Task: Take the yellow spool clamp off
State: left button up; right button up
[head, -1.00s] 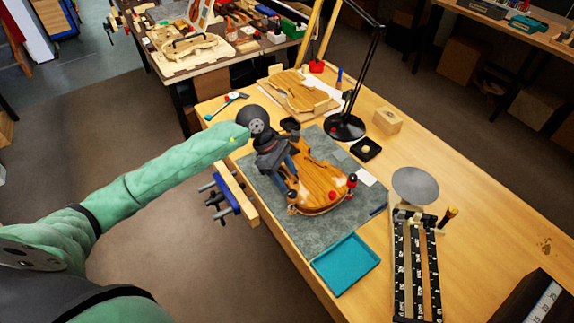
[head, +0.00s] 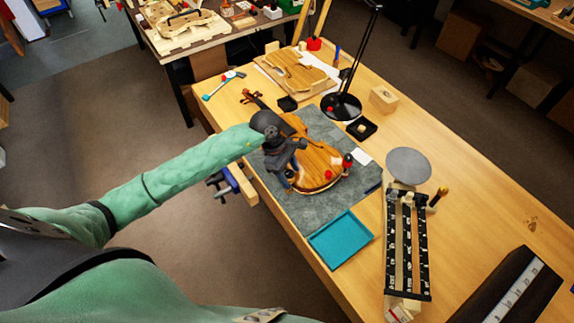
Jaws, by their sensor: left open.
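The violin body (head: 318,160) lies on a grey mat (head: 318,212), with its neck and scroll (head: 252,97) toward the back left. My left gripper (head: 287,172) is open over the left edge of the body, fingers pointing down. The gripper and wrist hide part of that edge. A red-topped clamp (head: 347,161) stands at the body's right edge, and a red knob (head: 328,175) shows near its front. I cannot make out a yellow clamp; one may be hidden by my gripper. I cannot tell whether the fingers touch anything. My right gripper is not in view.
A teal tray (head: 340,240) lies in front of the mat. A black lamp (head: 341,107) and a small black dish (head: 361,128) stand behind and right. A blue vise (head: 222,183) is at the bench's left edge. A rack of spool-like parts (head: 407,245) stands right.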

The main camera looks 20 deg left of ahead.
pick_arm(q)
jog(key=shift+f, duration=0.15)
jog(key=shift+c, duration=0.3)
jog(key=c, duration=1)
jog(key=shift+c, duration=0.2)
